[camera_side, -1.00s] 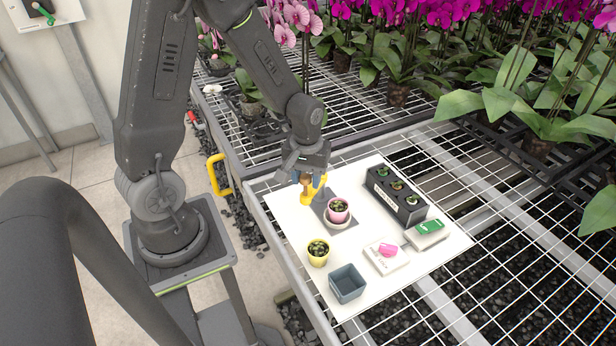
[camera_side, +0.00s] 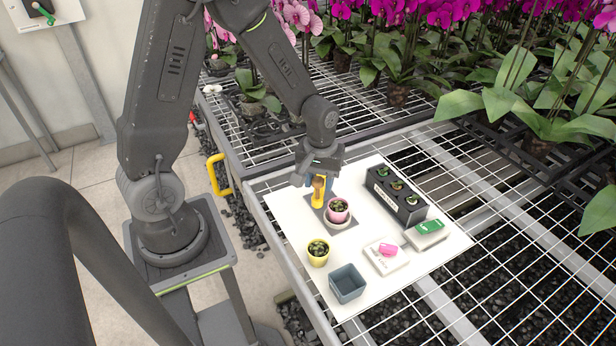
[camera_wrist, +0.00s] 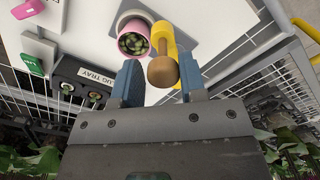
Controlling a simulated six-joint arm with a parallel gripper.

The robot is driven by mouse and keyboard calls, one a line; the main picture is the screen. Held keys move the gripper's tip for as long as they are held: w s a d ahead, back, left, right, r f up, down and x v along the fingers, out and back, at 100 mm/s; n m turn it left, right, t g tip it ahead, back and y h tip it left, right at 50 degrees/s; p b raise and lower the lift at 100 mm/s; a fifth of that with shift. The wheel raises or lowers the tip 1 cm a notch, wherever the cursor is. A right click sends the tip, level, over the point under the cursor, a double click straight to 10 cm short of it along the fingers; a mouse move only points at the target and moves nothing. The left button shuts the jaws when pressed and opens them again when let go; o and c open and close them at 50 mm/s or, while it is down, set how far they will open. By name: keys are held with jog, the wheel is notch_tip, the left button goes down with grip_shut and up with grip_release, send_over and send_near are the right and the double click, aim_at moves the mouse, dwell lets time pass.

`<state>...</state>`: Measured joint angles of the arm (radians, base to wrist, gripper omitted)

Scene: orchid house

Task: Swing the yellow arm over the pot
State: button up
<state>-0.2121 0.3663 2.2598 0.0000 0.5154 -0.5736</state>
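The yellow arm (camera_side: 319,198) stands on a grey plate, with a brown wooden knob (camera_wrist: 163,72) at its end. The pink pot (camera_side: 338,210), holding a small plant, stands on a round pale base on that plate. In the wrist view the yellow arm (camera_wrist: 162,38) is close beside the pink pot (camera_wrist: 133,38), not across its opening. My gripper (camera_side: 318,180) is down at the knob. In the wrist view its blue fingers stand apart; the knob is between them, close to the right finger, with a gap to the left finger. Contact is unclear.
A black plug tray (camera_side: 397,198) with several small plants lies right of the pot. A green-topped box (camera_side: 427,233), a white block with a pink piece (camera_side: 387,255), a yellow pot (camera_side: 318,253) and a grey-blue bin (camera_side: 347,283) stand nearer on the white board (camera_side: 283,205).

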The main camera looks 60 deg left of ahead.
jog(key=shift+w+d, duration=0.5)
jog(key=shift+w, duration=0.3)
jog(key=shift+w+d, duration=0.2)
jog(key=shift+w, duration=0.3)
jog(key=shift+w+d, duration=0.2)
jog(key=shift+w, duration=0.75)
jog(key=shift+w+a, duration=0.1)
jog(key=shift+w, duration=0.05)
jog(key=o, duration=0.4)
jog(key=shift+c, duration=0.2)
